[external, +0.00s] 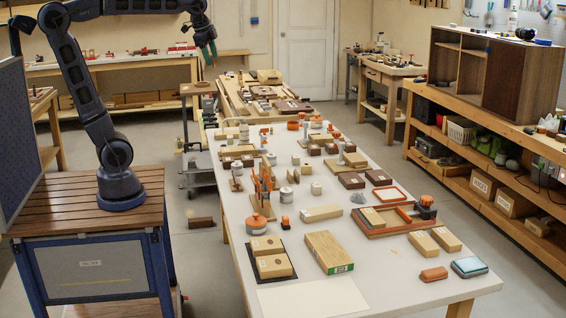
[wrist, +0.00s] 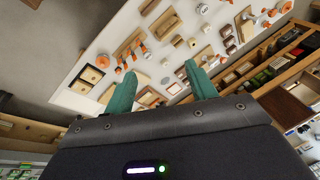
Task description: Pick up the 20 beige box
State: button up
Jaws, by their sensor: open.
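Several beige boxes lie on the white table, and I cannot read a 20 on any of them. Two beige boxes, a rear one (external: 267,245) and a front one (external: 274,267), sit on a black tray at the near left; they also show in the wrist view (wrist: 92,75). A larger beige box (external: 329,251) with a green end label lies right of them. Two more, a left one (external: 422,244) and a right one (external: 446,239), lie at the right. My gripper (external: 208,52) is raised beyond the table's left side, open and empty, its teal fingers (wrist: 160,88) apart.
The white table (external: 375,282) is crowded with orange tools, jars, brown blocks and an orange-rimmed tray (external: 364,231). A white sheet (external: 312,298) lies at the front edge. A shelf bench (external: 500,150) stands at the right. Open floor lies between it and the table.

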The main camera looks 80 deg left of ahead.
jog(key=w+a+r+m+g, duration=0.25)
jog(key=w+a+m, duration=0.35)
jog(key=w+a, duration=1.35)
jog(key=m+h, duration=0.2)
jog(key=m, duration=0.6)
send_over(230, 136)
notch_tip(230, 136, down, 48)
jog(key=f, duration=0.1)
jog(key=shift+g, duration=0.35)
jog(key=shift+d+f, duration=0.2)
jog(key=shift+f, duration=2.3)
jog(key=shift+d+f, duration=0.15)
jog(key=shift+f, duration=2.3)
jog(key=c, duration=1.1)
